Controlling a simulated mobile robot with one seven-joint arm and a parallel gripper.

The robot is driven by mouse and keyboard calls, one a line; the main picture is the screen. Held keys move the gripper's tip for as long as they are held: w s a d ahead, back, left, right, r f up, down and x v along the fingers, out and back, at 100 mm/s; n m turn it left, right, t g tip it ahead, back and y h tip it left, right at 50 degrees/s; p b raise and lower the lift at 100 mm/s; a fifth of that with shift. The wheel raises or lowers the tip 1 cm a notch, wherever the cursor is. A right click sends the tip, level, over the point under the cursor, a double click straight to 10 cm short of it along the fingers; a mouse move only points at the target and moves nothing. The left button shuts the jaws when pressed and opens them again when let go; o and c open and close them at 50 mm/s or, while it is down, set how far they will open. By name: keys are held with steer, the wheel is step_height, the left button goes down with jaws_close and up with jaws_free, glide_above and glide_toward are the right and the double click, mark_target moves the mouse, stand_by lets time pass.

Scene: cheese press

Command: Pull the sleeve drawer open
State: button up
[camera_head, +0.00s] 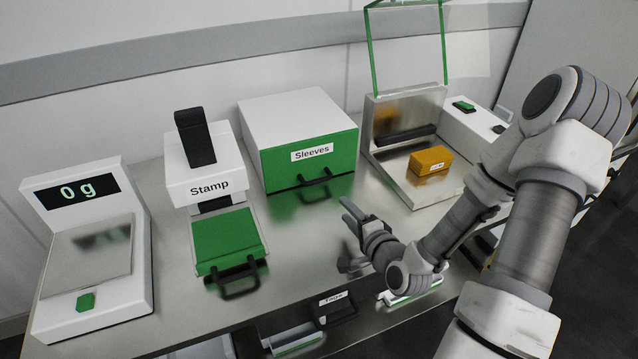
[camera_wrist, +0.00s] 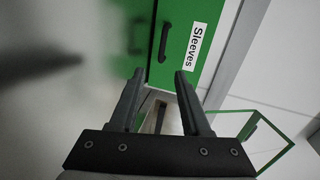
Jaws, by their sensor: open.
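The sleeve drawer (camera_head: 335,165) has a green front labelled "Sleeves" and sits in a white box at the back of the table. It looks shut, its front level with the box. Its black bar handle (camera_head: 316,190) is low on the front. My gripper (camera_head: 345,238) is open and empty, in front of the drawer and to the right of the handle, apart from it. In the wrist view the dark handle (camera_wrist: 164,42) lies just beyond the fingertips (camera_wrist: 160,76), roughly in line with the gap between them. The "Sleeves" label (camera_wrist: 194,47) is right of it.
The stamp unit (camera_head: 205,180) with its green tray pulled forward stands left of the drawer. A scale (camera_head: 95,250) reading 0 g is farther left. A metal press with an orange block (camera_head: 430,161) stands to the right. Bare tabletop lies before the drawer.

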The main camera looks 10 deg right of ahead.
mark_target(322, 181)
steer(key=shift+m+t, duration=0.3)
steer(key=shift+m, duration=0.1)
steer(key=shift+w+f+b, duration=0.4)
steer(key=shift+w+b, duration=0.15)
steer(key=shift+b, duration=0.65)
steer(key=b+x, duration=0.1)
steer(key=b, duration=0.2)
steer(key=shift+w+a, duration=0.15)
steer(key=shift+w, duration=0.2)
steer(key=b+x, duration=0.2)
steer(key=x, duration=1.2)
steer(key=shift+w, duration=0.25)
jaws_close()
